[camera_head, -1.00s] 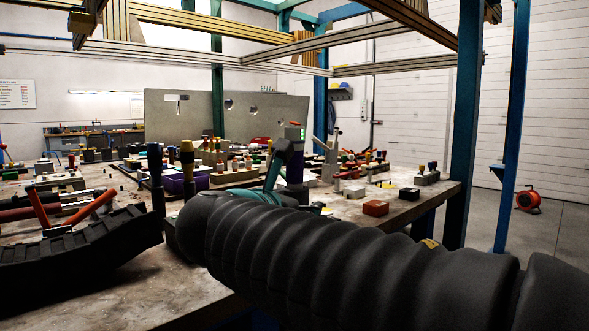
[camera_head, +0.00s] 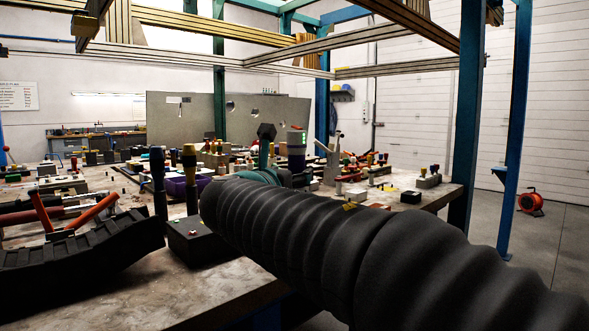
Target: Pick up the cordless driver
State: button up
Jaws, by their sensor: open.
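My dark ribbed arm crosses the lower right and reaches over the bench. At its far end a teal part with an upright stem and a dark six-sided pad shows, which looks like part of my gripper (camera_head: 266,150). My gripper is open; most of it is hidden behind the arm. No object shows held in the gripper.
The worn workbench (camera_head: 205,285) is crowded. A black ribbed tray-like piece (camera_head: 80,258) and red-handled tools (camera_head: 88,216) lie further left. A blue post (camera_head: 467,130) rises at right.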

aim_at(296, 170)
jog(key=x, duration=0.5)
jog(key=shift+a+p, duration=0.15)
jog(key=shift+p, duration=0.15)
jog(key=shift+r, duration=0.1)
grip_shut()
